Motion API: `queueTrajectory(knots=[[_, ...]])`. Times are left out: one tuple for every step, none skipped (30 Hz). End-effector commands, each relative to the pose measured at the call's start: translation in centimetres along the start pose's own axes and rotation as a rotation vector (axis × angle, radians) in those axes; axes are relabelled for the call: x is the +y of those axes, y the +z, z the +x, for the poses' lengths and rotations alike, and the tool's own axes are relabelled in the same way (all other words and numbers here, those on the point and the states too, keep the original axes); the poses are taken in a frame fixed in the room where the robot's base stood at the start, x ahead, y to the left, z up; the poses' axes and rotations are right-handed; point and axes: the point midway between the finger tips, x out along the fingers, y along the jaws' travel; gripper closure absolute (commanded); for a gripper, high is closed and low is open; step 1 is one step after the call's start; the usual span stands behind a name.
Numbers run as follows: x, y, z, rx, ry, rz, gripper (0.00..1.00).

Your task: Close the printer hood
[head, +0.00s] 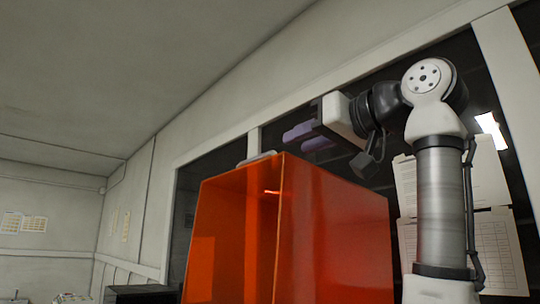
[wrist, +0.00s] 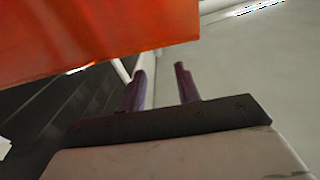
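The printer hood (head: 335,235) is a large see-through orange box in the lower middle of the head view. A pale tab (head: 257,158) shows at its top edge. The printer's base is out of view, so I cannot tell how far the hood is raised. My gripper (head: 298,138) is above and behind the hood's top edge, with its purple fingers pointing left. In the wrist view the two fingers stand apart with nothing between them. The orange hood (wrist: 90,30) fills the upper left there, close to the fingers; I see no clear contact.
A wall with a dark framed window runs behind the hood. Paper sheets (head: 480,245) hang at the right behind my arm. A dark object (head: 143,294) sits low to the left of the hood. The space above and left of the hood looks clear.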

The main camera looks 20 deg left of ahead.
Motion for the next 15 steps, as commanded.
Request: queueTrajectory(knots=[[-0.1, 0.1, 1.3, -0.002, -0.002, 0.000, 0.67], [0.0, 0.0, 2.0, -0.003, -0.002, 0.001, 0.67], [0.0, -0.1, 2.9, -0.002, -0.001, 0.001, 0.67], [0.0, -0.1, 3.5, -0.003, -0.001, 0.001, 0.67], [0.0, -0.1, 4.2, -0.003, -0.002, 0.001, 0.67], [0.0, -0.2, 4.9, -0.001, -0.001, 0.001, 0.67], [0.0, -0.2, 5.5, -0.002, 0.000, 0.001, 0.67], [0.0, -0.2, 6.1, -0.002, -0.001, 0.001, 0.67], [0.0, -0.2, 6.7, -0.001, 0.000, 0.001, 0.67], [0.0, -0.2, 7.2, -0.001, 0.001, 0.001, 0.67], [0.1, -0.2, 7.6, -0.001, 0.001, 0.001, 0.67], [0.1, -0.2, 8.1, -0.001, 0.001, 0.001, 0.67], [0.0, -0.2, 8.4, 0.000, 0.001, 0.000, 0.67], [0.0, -0.1, 8.6, 0.000, 0.001, 0.000, 0.67], [0.0, -0.1, 8.9, 0.001, 0.001, 0.000, 0.67]])
